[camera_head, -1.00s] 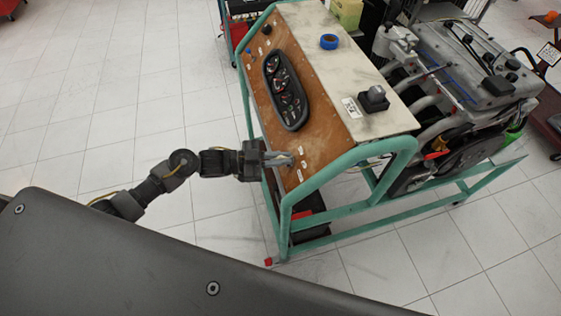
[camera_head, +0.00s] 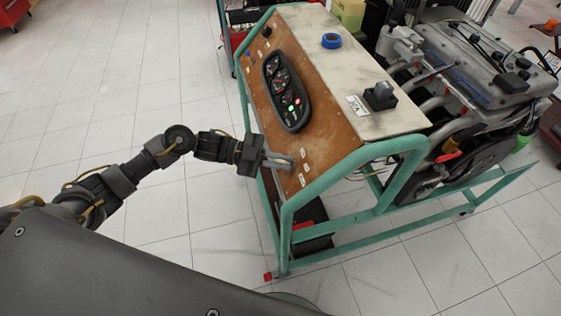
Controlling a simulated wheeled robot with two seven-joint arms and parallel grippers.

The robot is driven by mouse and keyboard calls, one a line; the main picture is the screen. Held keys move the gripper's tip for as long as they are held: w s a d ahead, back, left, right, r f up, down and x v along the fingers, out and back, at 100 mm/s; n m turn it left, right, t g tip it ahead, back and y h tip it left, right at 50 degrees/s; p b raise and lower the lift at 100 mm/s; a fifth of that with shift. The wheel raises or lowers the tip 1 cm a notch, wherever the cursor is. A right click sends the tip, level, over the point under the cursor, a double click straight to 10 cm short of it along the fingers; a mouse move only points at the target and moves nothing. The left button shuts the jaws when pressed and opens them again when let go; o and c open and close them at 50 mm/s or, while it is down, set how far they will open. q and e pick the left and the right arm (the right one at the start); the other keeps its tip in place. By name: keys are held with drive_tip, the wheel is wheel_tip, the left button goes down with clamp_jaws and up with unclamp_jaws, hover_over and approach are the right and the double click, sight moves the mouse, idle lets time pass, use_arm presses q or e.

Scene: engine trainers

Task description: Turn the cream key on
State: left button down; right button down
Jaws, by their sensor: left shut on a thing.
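The engine trainer's brown control panel (camera_head: 318,126) slopes toward me inside a green frame. My left gripper (camera_head: 290,161) is at the lower left part of this panel, with its fingers against or just above the surface. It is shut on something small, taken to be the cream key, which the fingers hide. The black gauge cluster (camera_head: 286,92) sits higher on the panel, with a green light and a red light lit. My right gripper is not in view.
The green frame (camera_head: 345,170) runs along the panel's near edge, close to my left gripper. A blue tape roll (camera_head: 331,41) and a grey-black switch box (camera_head: 380,95) rest on the cream top. The engine (camera_head: 480,75) stands at right. Floor at left is clear.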

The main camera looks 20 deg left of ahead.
use_arm(q)
drive_tip(key=c, duration=1.5)
unclamp_jaws()
drive_tip(key=a+b, duration=0.1)
drive_tip(key=a, duration=0.2)
drive_tip(key=s+a+r+b, duration=0.1)
drive_tip(key=a, duration=0.3)
drive_tip(key=a+b, duration=0.1)
drive_tip(key=a, duration=0.2)
drive_tip(key=shift+s+a+r, duration=0.15)
drive_tip(key=shift+a, duration=0.2)
